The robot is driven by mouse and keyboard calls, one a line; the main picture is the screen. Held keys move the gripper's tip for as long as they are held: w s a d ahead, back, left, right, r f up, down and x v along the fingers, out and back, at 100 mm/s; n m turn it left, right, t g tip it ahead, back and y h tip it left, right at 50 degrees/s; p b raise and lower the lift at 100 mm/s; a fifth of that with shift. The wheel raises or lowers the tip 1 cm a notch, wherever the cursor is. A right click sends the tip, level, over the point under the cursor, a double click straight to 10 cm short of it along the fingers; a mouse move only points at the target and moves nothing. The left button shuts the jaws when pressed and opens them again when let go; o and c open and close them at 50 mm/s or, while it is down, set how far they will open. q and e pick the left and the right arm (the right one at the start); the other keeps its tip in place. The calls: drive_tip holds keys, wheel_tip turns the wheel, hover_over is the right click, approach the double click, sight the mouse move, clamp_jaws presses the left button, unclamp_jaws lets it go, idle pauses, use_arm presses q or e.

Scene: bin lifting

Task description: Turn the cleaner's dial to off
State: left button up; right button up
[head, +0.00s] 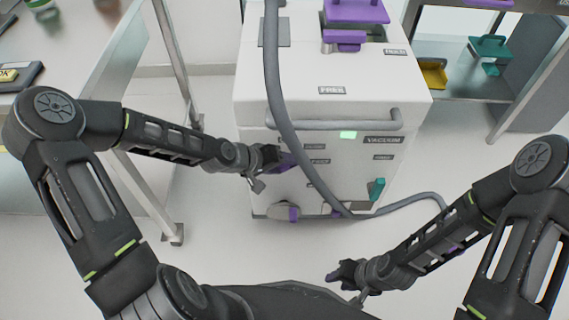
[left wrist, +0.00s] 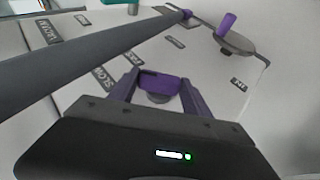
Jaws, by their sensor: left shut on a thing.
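The cleaner (head: 280,92) is a white box with labels and a hose in front of it. My left gripper (head: 280,161) is at its front face, shut on a purple dial (head: 288,161). In the left wrist view the dial (left wrist: 160,83) sits between the two purple fingers, near a SLOW label (left wrist: 104,78). The gripper hides part of the dial, and I cannot read its setting. My right gripper (head: 340,274) is low in front of the cleaner, apart from it; its finger opening is unclear.
A grey hose (head: 276,95) crosses the cleaner's front, close to my left gripper. A grey handle bar (head: 340,121) runs along the top front. A teal lever (head: 377,189) and a lower purple-handled disc (head: 287,212) are on the front. A table frame stands left.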

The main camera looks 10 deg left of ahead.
use_arm(q)
drive_tip(key=shift+a, duration=0.1)
drive_tip(key=shift+a+f+h, duration=0.1)
drive_tip(key=shift+f+h, duration=0.1)
drive_tip(key=shift+h, duration=0.6)
drive_tip(key=shift+a+f+n+t+h+b, duration=0.1)
drive_tip(key=shift+f+n+t+h+b, duration=0.1)
drive_tip(key=shift+n+t+h+b, duration=0.5)
drive_tip(key=t+h+b, duration=0.1)
drive_tip(key=h+b, duration=0.1)
drive_tip(key=b, duration=0.1)
drive_tip(key=h+b, duration=0.2)
drive_tip(key=b, duration=0.2)
drive_tip(key=shift+a+f+n+t, duration=0.15)
drive_tip(key=shift+f+n+t, duration=0.2)
drive_tip(key=shift+n+t, duration=0.05)
drive_tip(key=shift+s+r+n+t+h+b, duration=0.15)
drive_tip(key=shift+n+t+h+b, duration=0.15)
drive_tip(key=shift+t+h+b, duration=0.6)
use_arm(e)
wheel_tip(320, 180, down, 11)
drive_tip(key=w+d, duration=0.1)
drive_tip(key=shift+w+d+r, duration=0.15)
drive_tip(key=shift+w+d, duration=0.25)
use_arm(q)
drive_tip(key=shift+g+b, duration=0.3)
drive_tip(key=shift+g, duration=0.1)
drive_tip(key=o, duration=1.4)
drive_tip(key=shift+c, duration=0.2)
